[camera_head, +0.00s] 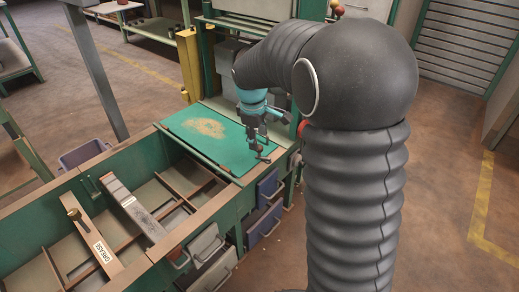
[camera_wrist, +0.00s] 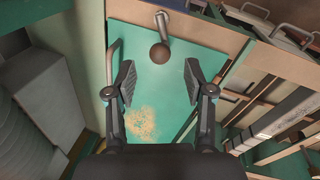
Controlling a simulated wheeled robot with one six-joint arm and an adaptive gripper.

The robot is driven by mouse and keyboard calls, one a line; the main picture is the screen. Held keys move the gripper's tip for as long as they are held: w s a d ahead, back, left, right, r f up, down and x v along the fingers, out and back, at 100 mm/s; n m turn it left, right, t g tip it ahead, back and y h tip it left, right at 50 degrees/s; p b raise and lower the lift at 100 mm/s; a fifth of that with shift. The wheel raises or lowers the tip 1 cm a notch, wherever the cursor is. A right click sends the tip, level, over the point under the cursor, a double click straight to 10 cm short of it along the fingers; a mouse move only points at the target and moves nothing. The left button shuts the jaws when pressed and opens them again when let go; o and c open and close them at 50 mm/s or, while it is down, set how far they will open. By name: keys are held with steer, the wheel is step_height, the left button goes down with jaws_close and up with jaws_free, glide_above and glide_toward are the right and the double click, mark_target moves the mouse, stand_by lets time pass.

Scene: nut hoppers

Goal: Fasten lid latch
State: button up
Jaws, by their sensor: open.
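The lid (camera_head: 190,122) is a flat green panel with a worn tan patch, lying closed over the end of the hopper bench. In the wrist view the lid (camera_wrist: 140,40) lies below my gripper. A latch lever with a dark round knob (camera_wrist: 160,53) sits by the lid's edge, at the top centre of that view. My gripper (camera_wrist: 160,78) is open and empty, its two fingers apart. The knob shows between and slightly beyond the fingertips, with no visible contact. In the head view my gripper (camera_head: 265,138) hangs over the lid's right edge and partly hides the latch.
Open hopper compartments with wooden dividers and a GREASE-labelled board (camera_head: 102,252) lie left of the lid. Blue drawers (camera_head: 265,222) and pale bins stand open below the bench front. Green posts rise behind the lid. The floor at right is clear.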

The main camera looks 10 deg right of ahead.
steer(key=f, duration=0.5)
steer(key=shift+w+d+f, duration=0.35)
steer(key=shift+w, duration=0.05)
jaws_close()
